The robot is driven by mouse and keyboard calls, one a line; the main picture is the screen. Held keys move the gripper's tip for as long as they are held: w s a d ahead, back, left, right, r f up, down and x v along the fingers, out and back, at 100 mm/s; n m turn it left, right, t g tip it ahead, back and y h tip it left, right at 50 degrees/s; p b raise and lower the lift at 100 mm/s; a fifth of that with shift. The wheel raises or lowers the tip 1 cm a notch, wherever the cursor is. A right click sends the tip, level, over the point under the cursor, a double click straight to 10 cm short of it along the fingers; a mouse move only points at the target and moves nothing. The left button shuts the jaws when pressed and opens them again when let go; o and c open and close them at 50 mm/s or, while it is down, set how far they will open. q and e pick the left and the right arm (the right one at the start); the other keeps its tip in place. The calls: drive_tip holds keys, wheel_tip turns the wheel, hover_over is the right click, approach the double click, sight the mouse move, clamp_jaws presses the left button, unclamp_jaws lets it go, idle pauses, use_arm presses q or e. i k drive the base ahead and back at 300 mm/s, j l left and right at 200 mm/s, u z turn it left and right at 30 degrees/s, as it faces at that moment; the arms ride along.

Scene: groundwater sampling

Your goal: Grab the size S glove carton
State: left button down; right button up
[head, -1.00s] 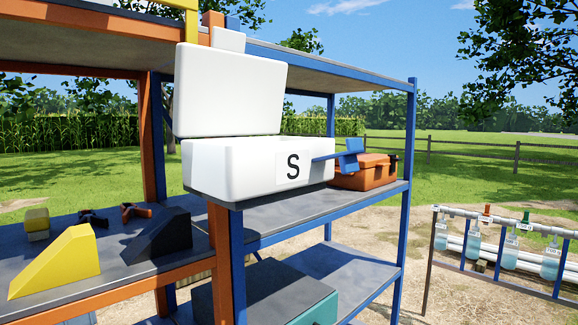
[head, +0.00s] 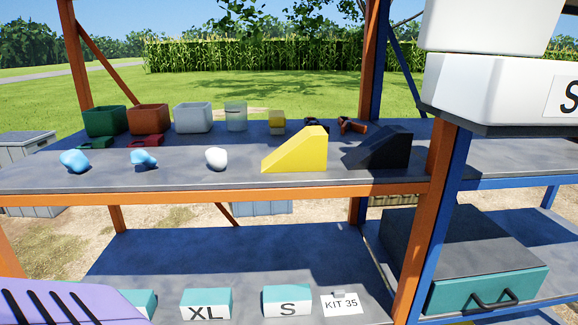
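A small teal and white carton marked S (head: 287,303) sits on the lower shelf, its white labelled front facing me. A matching carton marked XL (head: 206,305) stands to its left, and a card reading KIT 35 (head: 341,304) is close on its right. Another teal-topped carton (head: 142,302) is partly hidden at the left by a purple slotted shape. A large white box (head: 480,88) at the upper right also bears an S label and is cut off by the frame. Neither of my grippers is in view.
The upper shelf holds a yellow wedge (head: 297,151), a black wedge (head: 380,149), bins and small blue and white items. An orange post (head: 424,215) stands right of the cartons. A teal-fronted case (head: 487,291) is beyond it. The purple slotted shape (head: 85,305) fills the lower left.

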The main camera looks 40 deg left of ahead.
sight(295, 300)
drive_tip(key=u, duration=1.95)
